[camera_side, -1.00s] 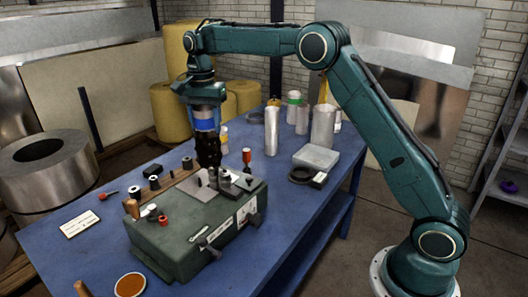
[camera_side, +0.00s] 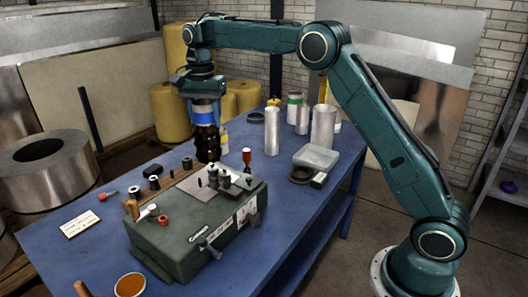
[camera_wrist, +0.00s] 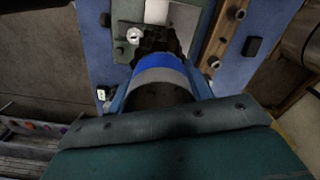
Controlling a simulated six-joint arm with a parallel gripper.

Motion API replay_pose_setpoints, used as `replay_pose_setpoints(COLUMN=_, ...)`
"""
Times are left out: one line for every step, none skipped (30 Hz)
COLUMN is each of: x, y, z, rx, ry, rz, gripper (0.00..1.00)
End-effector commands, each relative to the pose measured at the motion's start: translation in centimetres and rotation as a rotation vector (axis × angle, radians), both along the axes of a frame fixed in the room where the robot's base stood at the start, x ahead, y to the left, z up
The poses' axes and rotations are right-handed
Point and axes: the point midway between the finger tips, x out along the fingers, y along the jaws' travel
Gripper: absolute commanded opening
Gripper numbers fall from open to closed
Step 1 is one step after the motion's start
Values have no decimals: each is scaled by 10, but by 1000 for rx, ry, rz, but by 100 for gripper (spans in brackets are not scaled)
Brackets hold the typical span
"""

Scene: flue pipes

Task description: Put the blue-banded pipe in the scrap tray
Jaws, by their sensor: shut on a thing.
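The blue-banded pipe (camera_side: 205,113) hangs upright below my gripper (camera_side: 203,98) in the side view. It has a bright blue band and a dark, rough lower part. My gripper is shut on its upper end. In the wrist view the blue band (camera_wrist: 156,66) and a grey stretch of pipe show between the fingers (camera_wrist: 160,92). The pipe's lower end is over the back of the green machine box (camera_side: 195,225); I cannot tell whether it touches anything. A shallow grey tray-like box (camera_side: 316,157) lies at the table's right; I cannot tell whether it is the scrap tray.
A wooden strip with dark plugs (camera_side: 154,183) runs behind the machine. A brown round dish (camera_side: 130,286) is at the front.

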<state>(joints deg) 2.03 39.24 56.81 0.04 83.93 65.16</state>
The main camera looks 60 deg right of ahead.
Motion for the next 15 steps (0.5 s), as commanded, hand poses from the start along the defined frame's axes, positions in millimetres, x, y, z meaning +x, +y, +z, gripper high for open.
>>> replay_pose_setpoints(x=0, y=0, z=3, rx=0, ry=-2, rz=0, gripper=23)
replay_pose_setpoints(x=0, y=0, z=4, rx=0, ry=-2, rz=0, gripper=23)
replay_pose_setpoints(x=0, y=0, z=5, rx=0, ry=-2, rz=0, gripper=23)
replay_pose_setpoints(x=0, y=0, z=6, rx=0, ry=-2, rz=0, gripper=23)
replay_pose_setpoints(x=0, y=0, z=6, rx=0, ry=-2, rz=0, gripper=23)
replay_pose_setpoints(x=0, y=0, z=7, rx=-1, ry=-1, rz=0, gripper=23)
replay_pose_setpoints(x=0, y=0, z=7, rx=0, ry=-1, rz=0, gripper=23)
replay_pose_setpoints(x=0, y=0, z=7, rx=0, ry=-1, rz=0, gripper=23)
replay_pose_setpoints(x=0, y=0, z=7, rx=0, ry=-1, rz=0, gripper=23)
replay_pose_setpoints(x=0, y=0, z=7, rx=0, ry=-1, rz=0, gripper=23)
replay_pose_setpoints(x=0, y=0, z=7, rx=0, ry=-1, rz=0, gripper=23)
replay_pose_setpoints(x=0, y=0, z=7, rx=0, ry=-1, rz=0, gripper=23)
replay_pose_setpoints(x=0, y=0, z=7, rx=0, ry=-1, rz=0, gripper=23)
replay_pose_setpoints(x=0, y=0, z=7, rx=0, ry=-1, rz=0, gripper=23)
replay_pose_setpoints(x=0, y=0, z=7, rx=0, ry=-1, rz=0, gripper=23)
